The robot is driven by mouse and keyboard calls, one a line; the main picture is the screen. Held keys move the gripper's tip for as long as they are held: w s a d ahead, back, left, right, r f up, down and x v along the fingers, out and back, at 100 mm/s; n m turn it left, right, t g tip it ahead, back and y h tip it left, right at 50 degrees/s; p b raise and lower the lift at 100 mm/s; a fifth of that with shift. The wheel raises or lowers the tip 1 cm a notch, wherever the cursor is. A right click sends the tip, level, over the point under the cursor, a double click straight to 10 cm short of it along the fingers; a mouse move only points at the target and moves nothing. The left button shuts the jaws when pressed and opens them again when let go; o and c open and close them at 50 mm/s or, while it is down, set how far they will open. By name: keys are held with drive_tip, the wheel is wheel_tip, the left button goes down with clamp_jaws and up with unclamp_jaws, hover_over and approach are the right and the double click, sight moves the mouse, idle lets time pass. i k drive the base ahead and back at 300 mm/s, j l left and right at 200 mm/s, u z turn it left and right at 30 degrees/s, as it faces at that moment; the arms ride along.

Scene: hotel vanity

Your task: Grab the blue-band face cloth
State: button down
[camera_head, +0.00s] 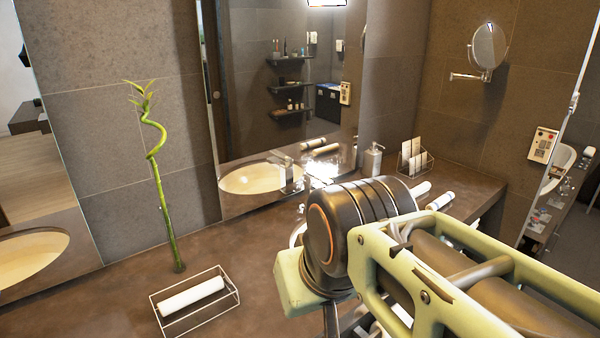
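A white rolled cloth (193,297) lies in a white wire basket (160,325) on the counter at the front left. Two more white rolls lie on the counter to the right, just beyond my arm: one roll (440,201) and another roll (421,189) beside it. I cannot make out a blue band on any of these rolls. My arm fills the lower right and hides part of the counter and basin area. I cannot see my gripper's fingers.
The dark counter (105,295) is clear left of the basket. A tall green bamboo stem (166,205) stands behind the basket. A soap dispenser (374,160) and a wire rack with white cards (414,158) stand at the back. A round mirror (489,46) juts from the wall.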

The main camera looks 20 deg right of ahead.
sight(440, 201)
drive_tip(key=z, duration=1.55)
drive_tip(key=i+l, duration=0.4)
drive_tip(key=i, duration=0.15)
drive_tip(key=i+l+u, duration=0.1)
drive_tip(key=i+l, duration=0.3)
drive_tip(key=i, duration=0.15)
drive_tip(key=i+l, duration=0.4)
drive_tip(key=i+l+u, duration=0.1)
drive_tip(key=i+l, duration=0.25)
drive_tip(key=l, duration=0.15)
drive_tip(key=i+j, duration=0.1)
drive_tip(key=i+z, duration=0.05)
drive_tip(key=i, duration=0.05)
